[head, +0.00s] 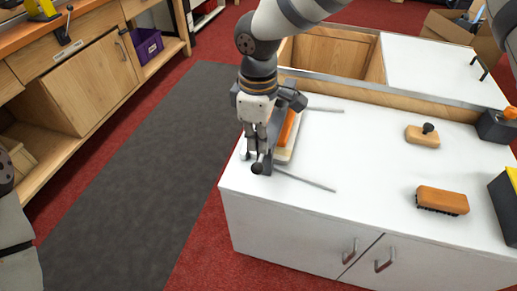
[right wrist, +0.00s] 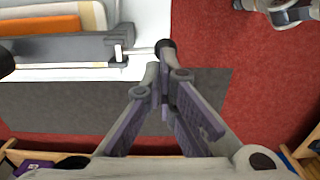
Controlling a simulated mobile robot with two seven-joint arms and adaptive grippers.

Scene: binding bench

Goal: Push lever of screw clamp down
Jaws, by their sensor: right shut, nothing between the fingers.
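The screw clamp is a dark grey bar on the white bench top, beside an orange block and pale boards; it shows in the right wrist view (right wrist: 70,48) and is partly hidden by my arm in the head view. Its lever ends in a black ball knob (head: 257,168), which also shows in the right wrist view (right wrist: 166,47). My right gripper (head: 259,150) points down at the bench's left edge, just above the knob. It is shut and empty, its fingertips (right wrist: 165,75) close to the knob; I cannot tell whether they touch. My left gripper is out of view.
On the white bench (head: 370,150) lie a brush (head: 442,200), a wooden block with a dark knob (head: 423,135) and thin grey rods (head: 305,180). A dark box (head: 497,126) stands at the right edge. A grey mat (head: 140,160) covers the floor left of the bench.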

